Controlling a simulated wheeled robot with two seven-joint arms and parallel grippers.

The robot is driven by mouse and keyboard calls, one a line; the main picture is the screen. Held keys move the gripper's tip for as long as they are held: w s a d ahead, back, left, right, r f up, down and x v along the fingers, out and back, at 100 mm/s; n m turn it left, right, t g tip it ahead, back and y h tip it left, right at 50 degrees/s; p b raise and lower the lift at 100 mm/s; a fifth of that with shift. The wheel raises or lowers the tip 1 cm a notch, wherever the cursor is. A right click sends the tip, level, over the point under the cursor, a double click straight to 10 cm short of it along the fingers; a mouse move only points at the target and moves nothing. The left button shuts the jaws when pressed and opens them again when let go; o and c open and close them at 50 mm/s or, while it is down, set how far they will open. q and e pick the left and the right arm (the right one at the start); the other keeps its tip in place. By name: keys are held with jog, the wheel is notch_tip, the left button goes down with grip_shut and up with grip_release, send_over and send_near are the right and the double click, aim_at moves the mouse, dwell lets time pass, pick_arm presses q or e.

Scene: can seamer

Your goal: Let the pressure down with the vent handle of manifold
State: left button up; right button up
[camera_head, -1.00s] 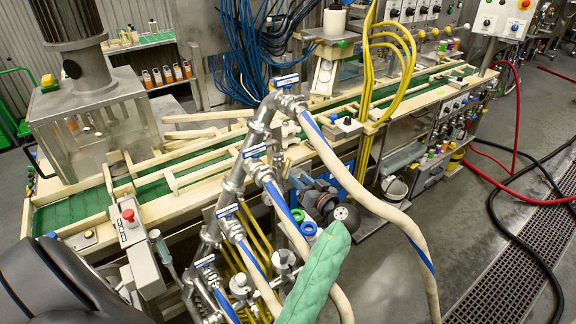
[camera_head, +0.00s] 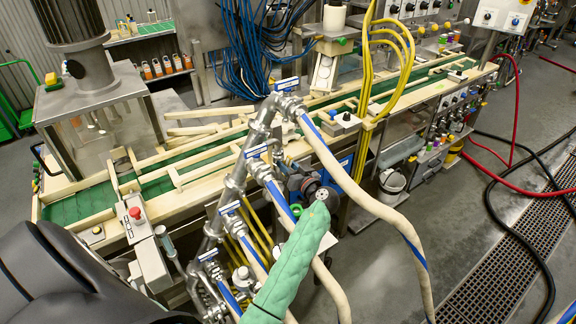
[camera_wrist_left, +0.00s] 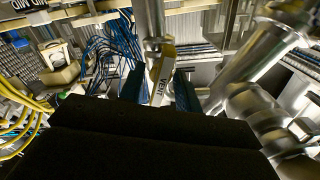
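The manifold (camera_head: 232,185) is a slanted grey metal pipe in the middle of the head view, with several blue-labelled valve levers and hoses. In the left wrist view the vent handle (camera_wrist_left: 161,72) is a pale yellow lever marked VENT, tilted below a metal pipe. My left gripper (camera_wrist_left: 158,92) has its two blue fingers apart, one on each side of this lever. I cannot tell whether either finger touches it. In the head view my dark left arm fills the lower left corner, and the fingers cannot be made out. My right gripper is not in view.
A green quilted shape (camera_head: 295,265) rises in front of the manifold. Beige hoses (camera_head: 390,215) hang to its right. The conveyor (camera_head: 80,205) with cream rails runs behind, and a red-button box (camera_head: 145,240) stands left.

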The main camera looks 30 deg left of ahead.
pick_arm(q)
jog(key=shift+c, duration=0.4)
grip_shut()
jog(key=shift+f+b, duration=0.15)
jog(key=shift+b, duration=0.2)
jog(key=m+b, duration=0.2)
jog(key=b, duration=0.1)
jog(key=shift+m+b, duration=1)
jog(key=shift+m, duration=0.6)
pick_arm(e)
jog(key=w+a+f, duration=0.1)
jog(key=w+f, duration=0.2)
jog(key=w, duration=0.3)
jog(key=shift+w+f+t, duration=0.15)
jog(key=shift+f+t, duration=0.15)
pick_arm(q)
jog(key=shift+o, duration=0.4)
grip_release()
